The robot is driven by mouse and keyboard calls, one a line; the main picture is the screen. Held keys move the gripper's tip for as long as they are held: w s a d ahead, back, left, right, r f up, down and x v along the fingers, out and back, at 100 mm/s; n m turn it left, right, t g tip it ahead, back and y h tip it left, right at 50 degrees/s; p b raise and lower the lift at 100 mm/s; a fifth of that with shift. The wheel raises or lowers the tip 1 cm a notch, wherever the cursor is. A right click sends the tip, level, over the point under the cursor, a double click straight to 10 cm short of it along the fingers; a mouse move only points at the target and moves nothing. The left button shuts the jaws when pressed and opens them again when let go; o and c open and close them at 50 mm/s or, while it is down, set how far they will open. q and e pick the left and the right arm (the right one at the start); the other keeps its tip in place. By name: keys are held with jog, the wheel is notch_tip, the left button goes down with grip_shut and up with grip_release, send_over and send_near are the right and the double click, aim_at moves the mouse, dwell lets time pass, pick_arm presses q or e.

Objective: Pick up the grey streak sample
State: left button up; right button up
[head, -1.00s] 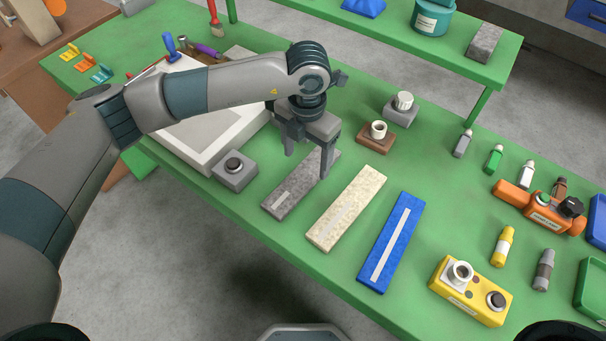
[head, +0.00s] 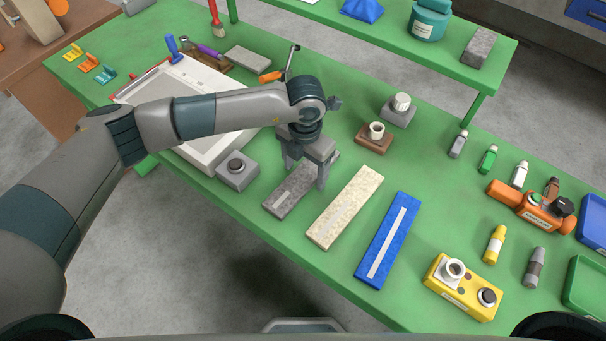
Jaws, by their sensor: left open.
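The grey streak sample (head: 284,202) is a flat dark grey strip with a short pale streak, lying on the green table at the left end of a row of strips. My left gripper (head: 305,177) is open above its far part, with one finger on each side. My right gripper is not in view.
A cream strip (head: 345,208) and a blue strip (head: 388,240) lie close by on the right. A brown block with a white cup (head: 375,138) is behind.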

aim_at(307, 173)
pick_arm(q)
jog(key=shift+c, duration=0.6)
jog(key=c, duration=1)
jog(key=shift+r, duration=0.15)
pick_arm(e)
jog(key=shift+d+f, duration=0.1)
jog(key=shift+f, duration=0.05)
